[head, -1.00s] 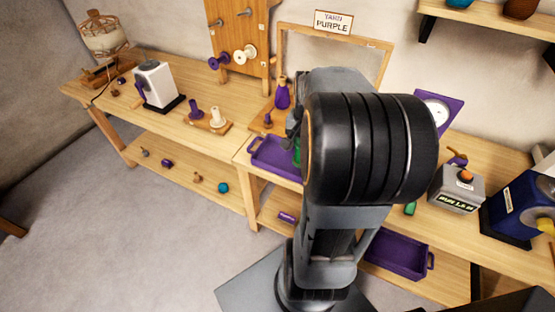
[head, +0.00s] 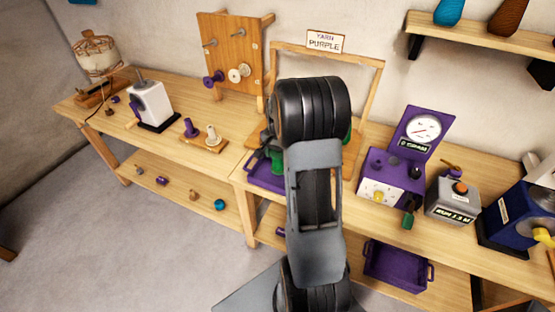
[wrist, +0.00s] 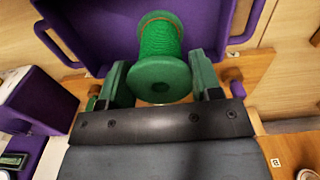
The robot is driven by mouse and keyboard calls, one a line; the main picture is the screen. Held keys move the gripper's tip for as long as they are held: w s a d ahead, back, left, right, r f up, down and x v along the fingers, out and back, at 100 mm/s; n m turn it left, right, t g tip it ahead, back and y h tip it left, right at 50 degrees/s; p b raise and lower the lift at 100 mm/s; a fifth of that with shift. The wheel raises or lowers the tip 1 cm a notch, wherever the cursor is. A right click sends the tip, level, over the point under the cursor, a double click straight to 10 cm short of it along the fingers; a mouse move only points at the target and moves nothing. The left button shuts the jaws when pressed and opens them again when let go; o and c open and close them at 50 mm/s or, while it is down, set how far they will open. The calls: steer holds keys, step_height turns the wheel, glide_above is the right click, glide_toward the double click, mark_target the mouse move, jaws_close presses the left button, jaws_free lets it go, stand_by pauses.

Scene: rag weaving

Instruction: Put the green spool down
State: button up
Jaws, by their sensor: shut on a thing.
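The green spool (wrist: 160,60), wound with green yarn, sits between the two fingers of my gripper (wrist: 160,85) in the wrist view. The gripper is shut on its wide green flange. A purple tray (wrist: 100,35) lies beyond the spool in the wrist view; I cannot tell whether the spool touches it. In the head view my arm hides most of the gripper. Green shows just left of my arm, over the purple tray (head: 255,176).
A purple gauge machine (head: 392,178) and a grey box (head: 455,200) stand right of my arm. A pegboard (head: 230,50) and a white machine (head: 150,103) are left. A purple crate (head: 396,266) sits on the lower shelf.

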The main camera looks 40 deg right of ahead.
mark_target(278, 161)
steer(key=shift+w+f, duration=0.25)
steer(key=shift+f, duration=1.65)
steer(key=shift+f, duration=0.1)
steer(key=shift+f, duration=0.15)
steer(key=o, duration=1)
